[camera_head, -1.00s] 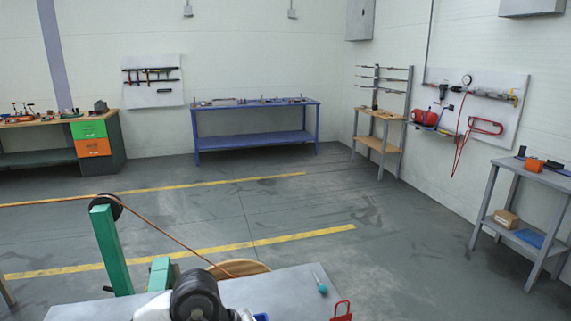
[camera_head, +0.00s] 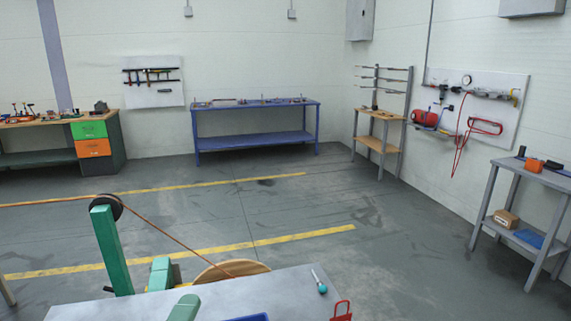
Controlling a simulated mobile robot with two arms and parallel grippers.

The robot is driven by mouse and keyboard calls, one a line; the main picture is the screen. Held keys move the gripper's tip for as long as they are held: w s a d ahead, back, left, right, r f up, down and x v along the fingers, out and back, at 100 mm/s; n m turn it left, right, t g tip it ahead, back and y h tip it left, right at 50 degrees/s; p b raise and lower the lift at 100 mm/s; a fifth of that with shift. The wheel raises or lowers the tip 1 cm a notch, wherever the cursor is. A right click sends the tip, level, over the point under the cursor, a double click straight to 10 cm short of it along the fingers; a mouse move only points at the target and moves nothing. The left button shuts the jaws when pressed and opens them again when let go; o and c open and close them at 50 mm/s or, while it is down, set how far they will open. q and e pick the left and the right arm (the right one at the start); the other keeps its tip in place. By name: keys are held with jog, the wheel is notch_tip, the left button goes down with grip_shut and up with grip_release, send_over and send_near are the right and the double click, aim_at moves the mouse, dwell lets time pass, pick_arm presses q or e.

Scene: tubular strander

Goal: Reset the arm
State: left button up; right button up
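Neither of my grippers shows in the head view, and no part of my arms can be made out. A grey table top (camera_head: 230,297) fills the bottom middle. A screwdriver with a teal handle (camera_head: 320,283) lies near its right side. A red object (camera_head: 341,312) is at its right front edge, cut off by the frame. A blue tray edge (camera_head: 250,318) just shows at the bottom.
A green post (camera_head: 111,250) carries a dark pulley (camera_head: 107,206) with a copper-coloured strand running to a wooden reel (camera_head: 232,270). Green parts stand by the table. A blue workbench (camera_head: 255,125) is at the back, a grey one (camera_head: 527,210) at right. The floor between is clear.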

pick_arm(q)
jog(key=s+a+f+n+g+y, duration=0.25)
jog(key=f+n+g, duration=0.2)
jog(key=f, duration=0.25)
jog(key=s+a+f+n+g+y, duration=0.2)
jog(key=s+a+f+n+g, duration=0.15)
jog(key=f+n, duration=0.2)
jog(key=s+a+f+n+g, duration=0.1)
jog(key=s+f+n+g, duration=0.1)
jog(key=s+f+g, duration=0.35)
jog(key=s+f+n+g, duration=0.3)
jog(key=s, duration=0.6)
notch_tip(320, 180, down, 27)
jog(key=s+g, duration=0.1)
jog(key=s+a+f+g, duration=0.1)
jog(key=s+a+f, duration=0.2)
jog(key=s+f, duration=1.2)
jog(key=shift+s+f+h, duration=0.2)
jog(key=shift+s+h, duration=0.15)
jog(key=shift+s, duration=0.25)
